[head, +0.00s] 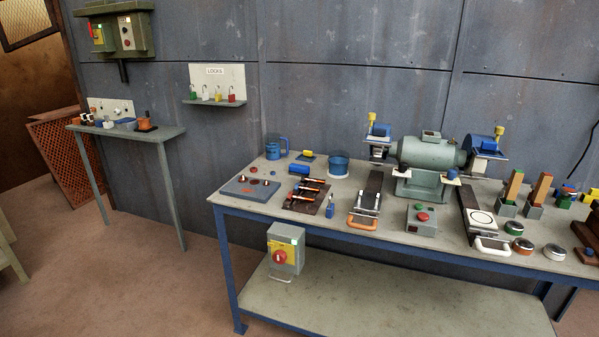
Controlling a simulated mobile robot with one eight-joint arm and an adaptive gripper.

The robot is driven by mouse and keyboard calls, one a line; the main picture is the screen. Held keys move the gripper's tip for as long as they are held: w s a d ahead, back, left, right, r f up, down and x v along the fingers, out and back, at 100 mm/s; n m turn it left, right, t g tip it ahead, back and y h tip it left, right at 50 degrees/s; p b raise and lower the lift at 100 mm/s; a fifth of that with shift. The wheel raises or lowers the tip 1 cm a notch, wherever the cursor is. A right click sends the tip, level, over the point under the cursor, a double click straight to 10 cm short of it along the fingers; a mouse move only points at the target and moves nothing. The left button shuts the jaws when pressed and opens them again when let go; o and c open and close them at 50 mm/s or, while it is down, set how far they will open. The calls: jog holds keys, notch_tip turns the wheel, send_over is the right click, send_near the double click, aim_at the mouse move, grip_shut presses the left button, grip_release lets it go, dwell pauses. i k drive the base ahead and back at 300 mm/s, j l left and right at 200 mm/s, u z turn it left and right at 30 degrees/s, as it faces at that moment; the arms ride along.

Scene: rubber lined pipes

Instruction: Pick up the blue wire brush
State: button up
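I cannot single out the blue wire brush with certainty. Several small blue things lie on the long workbench (250,207). A small upright blue piece (330,210) stands near the front edge, right of a dark rack of red-and-orange tools (307,193). A flat blue block (299,169) and a blue-and-yellow piece (307,156) lie towards the back left. A blue item (127,124) lies on the side table (165,134). My gripper is not in view.
A grey bench grinder (430,153) stands at the back. A blue mug (277,149), a round blue tub (339,165), wood-handled pieces in grey blocks (512,188) and a red-button box (422,218) crowd the bench. The floor (130,270) at front left is clear.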

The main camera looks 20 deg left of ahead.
aim_at(294, 170)
jog(key=i+j, duration=0.25)
jog(key=j, duration=0.2)
jog(key=i+j+z, duration=0.1)
jog(key=i+j, duration=0.15)
jog(key=j, duration=0.25)
jog(key=i+j, duration=0.2)
jog(key=j, duration=0.3)
jog(key=i+j+z, duration=0.1)
jog(key=i+j, duration=0.15)
jog(key=j, duration=0.2)
jog(key=i+j, duration=0.2)
jog(key=j, duration=0.3)
jog(key=i+j+z, duration=0.1)
jog(key=j, duration=0.45)
jog(key=i+j, duration=0.3)
jog(key=j, duration=0.2)
jog(key=i+j+z, duration=0.1)
jog(key=j, duration=0.4)
jog(key=i, duration=0.1)
